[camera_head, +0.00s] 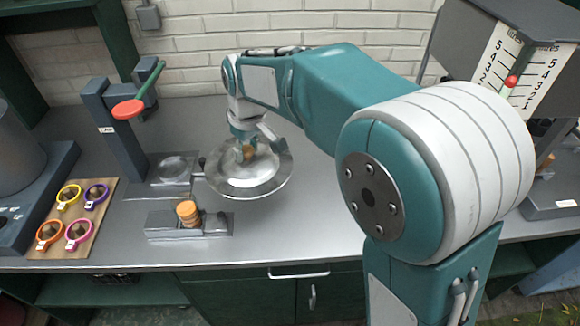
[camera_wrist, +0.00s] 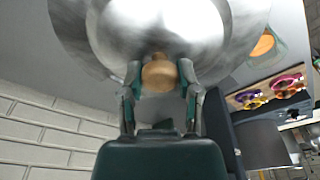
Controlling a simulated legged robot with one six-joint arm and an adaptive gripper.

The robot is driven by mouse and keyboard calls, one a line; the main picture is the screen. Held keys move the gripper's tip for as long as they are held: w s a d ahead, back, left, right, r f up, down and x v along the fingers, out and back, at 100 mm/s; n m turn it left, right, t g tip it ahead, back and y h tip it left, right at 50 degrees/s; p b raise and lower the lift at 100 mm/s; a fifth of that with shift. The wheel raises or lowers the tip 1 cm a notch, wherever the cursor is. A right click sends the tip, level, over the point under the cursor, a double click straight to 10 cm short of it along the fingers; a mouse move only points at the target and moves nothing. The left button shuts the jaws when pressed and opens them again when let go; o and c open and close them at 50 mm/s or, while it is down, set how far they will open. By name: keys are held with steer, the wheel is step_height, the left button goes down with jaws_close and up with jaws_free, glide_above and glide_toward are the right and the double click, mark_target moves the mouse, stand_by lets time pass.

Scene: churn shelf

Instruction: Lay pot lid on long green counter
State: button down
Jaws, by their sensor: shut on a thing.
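The pot lid (camera_head: 262,183) is a round, shiny metal disc with a wooden knob. My gripper (camera_head: 247,150) is shut on the knob, and the lid hangs below it above the grey counter top (camera_head: 320,225). In the wrist view, the lid (camera_wrist: 210,25) fills the top, and its wooden knob (camera_wrist: 160,72) sits between the fingers of my gripper (camera_wrist: 160,85). The counter has dark green cabinet fronts. The lid hides part of the counter behind it.
A grey post with a red disc (camera_head: 128,109) and green lever stands at the back left. A metal fixture with an orange-brown cylinder (camera_head: 188,212) is left of the lid. A board with several coloured rings (camera_head: 60,240) lies further left. A litres scale (camera_head: 505,60) stands at right.

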steer(key=w+d+f, duration=0.1)
steer(key=d, duration=0.1)
steer(key=w+d+f, duration=0.1)
steer(key=w+d, duration=0.1)
steer(key=w+d+f, duration=0.1)
steer(key=d, duration=0.1)
steer(key=shift+w+f, duration=0.2)
steer(key=shift+w, duration=0.05)
steer(key=w+d+f, duration=0.1)
steer(key=f, duration=0.1)
steer(key=w+d+f, duration=0.1)
steer(key=d+f, duration=0.1)
steer(key=f, duration=0.1)
steer(key=shift+w+d+f, duration=0.3)
steer(key=shift+w+d, duration=0.1)
steer(key=shift+w+f, duration=0.1)
steer(key=shift+f, duration=1.55)
steer(key=shift+c, duration=1.5)
jaws_free()
steer(key=shift+f, duration=0.1)
step_height(320, 180, up, 12)
steer(key=s+d, duration=0.1)
steer(key=shift+s+d, duration=0.2)
steer(key=shift+d, duration=0.05)
